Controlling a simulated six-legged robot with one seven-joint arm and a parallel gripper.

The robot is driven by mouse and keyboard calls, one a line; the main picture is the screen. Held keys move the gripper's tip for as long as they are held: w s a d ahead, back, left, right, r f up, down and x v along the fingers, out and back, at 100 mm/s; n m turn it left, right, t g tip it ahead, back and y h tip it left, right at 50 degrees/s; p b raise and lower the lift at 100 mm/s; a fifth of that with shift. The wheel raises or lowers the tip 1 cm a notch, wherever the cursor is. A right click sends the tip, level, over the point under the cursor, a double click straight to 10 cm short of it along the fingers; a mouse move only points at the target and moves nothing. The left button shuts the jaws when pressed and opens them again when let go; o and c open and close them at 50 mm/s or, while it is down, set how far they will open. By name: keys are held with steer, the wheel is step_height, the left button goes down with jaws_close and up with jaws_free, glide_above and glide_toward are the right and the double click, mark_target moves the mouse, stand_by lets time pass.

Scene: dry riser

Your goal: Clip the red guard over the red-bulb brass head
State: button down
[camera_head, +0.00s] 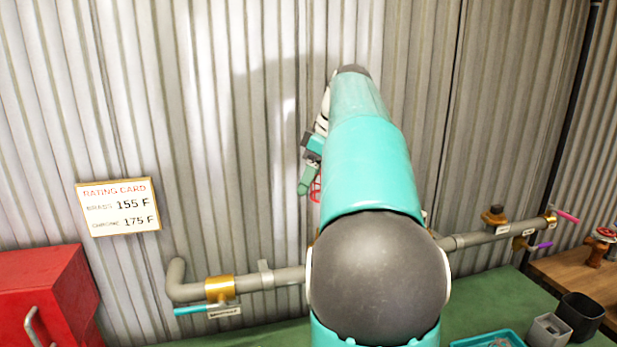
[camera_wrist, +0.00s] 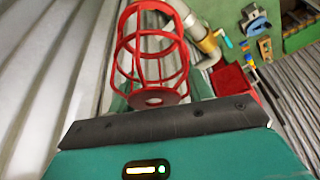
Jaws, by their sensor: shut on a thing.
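The red guard (camera_wrist: 152,52) is an open wire cage with a round base, large in the wrist view. My gripper (camera_wrist: 160,98) is shut on it at the base end. In the head view, my gripper (camera_head: 308,178) is near the corrugated wall, above the pipe, and a small part of the red guard (camera_head: 315,189) shows beside it. My arm covers the middle of the pipe. I cannot make out a brass head with a red bulb in either view; it may be hidden behind my arm.
A grey pipe (camera_head: 285,277) runs along the wall, with a teal-handled brass valve (camera_head: 219,288) at left and a brass fitting (camera_head: 494,216) at right. A rating card (camera_head: 118,207) hangs on the wall. A red cabinet (camera_head: 45,290), teal tray (camera_head: 470,343) and dark bin (camera_head: 582,314) stand low.

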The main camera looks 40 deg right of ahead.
mark_target(310, 193)
steer(key=shift+s+a+f, duration=0.1)
steer(key=shift+f, duration=0.5)
steer(key=shift+w+a+f, duration=0.15)
steer(key=shift+w+f, duration=0.1)
steer(key=shift+f, duration=0.6)
steer(key=shift+s+f, duration=0.2)
steer(key=shift+f, duration=0.15)
steer(key=shift+w+f, duration=0.2)
steer(key=shift+f, duration=0.8)
